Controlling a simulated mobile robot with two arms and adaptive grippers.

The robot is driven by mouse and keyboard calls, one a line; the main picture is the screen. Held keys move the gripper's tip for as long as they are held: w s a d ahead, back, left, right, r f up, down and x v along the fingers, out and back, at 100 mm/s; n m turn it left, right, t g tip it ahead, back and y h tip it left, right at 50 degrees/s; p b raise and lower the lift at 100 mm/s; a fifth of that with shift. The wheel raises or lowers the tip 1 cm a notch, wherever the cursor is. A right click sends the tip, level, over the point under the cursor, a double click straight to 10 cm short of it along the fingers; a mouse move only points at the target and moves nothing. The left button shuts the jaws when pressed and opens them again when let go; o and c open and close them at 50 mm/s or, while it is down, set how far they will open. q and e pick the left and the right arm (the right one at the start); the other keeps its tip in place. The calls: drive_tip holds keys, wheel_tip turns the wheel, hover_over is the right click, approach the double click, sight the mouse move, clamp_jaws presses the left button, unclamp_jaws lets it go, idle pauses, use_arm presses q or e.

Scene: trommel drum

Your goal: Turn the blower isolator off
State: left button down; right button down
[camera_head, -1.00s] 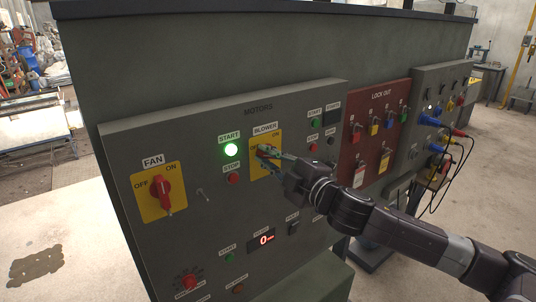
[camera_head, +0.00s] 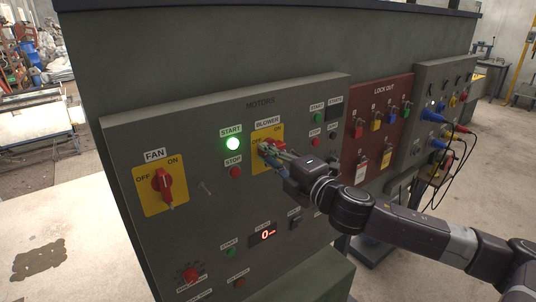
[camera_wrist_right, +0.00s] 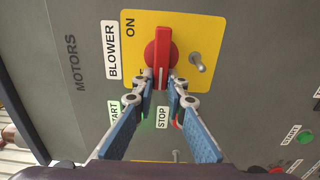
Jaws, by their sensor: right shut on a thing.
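The blower isolator (camera_head: 275,142) is a red rotary handle on a yellow plate, under a BLOWER label. My right gripper (camera_head: 266,149) is at this handle, its fingers shut on one end. In the right wrist view the red handle (camera_wrist_right: 160,50) lies along the picture's vertical, with a white line on its lower part. The right gripper (camera_wrist_right: 161,84) has a fingertip on each side of that lower part. ON shows at the plate's upper left there; OFF shows at the plate's left in the head view. My left gripper is not in view.
A lit green START button (camera_head: 233,144) and a red STOP button (camera_head: 236,172) sit beside the blower plate. A small metal toggle (camera_wrist_right: 199,62) is close to the handle. The red lock-out board (camera_head: 380,125) is right.

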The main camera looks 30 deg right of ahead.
drive_tip(key=c, duration=1.9)
unclamp_jaws()
drive_tip(key=shift+c, duration=0.2)
drive_tip(key=s, duration=1.2)
drive_tip(key=shift+d, duration=0.45)
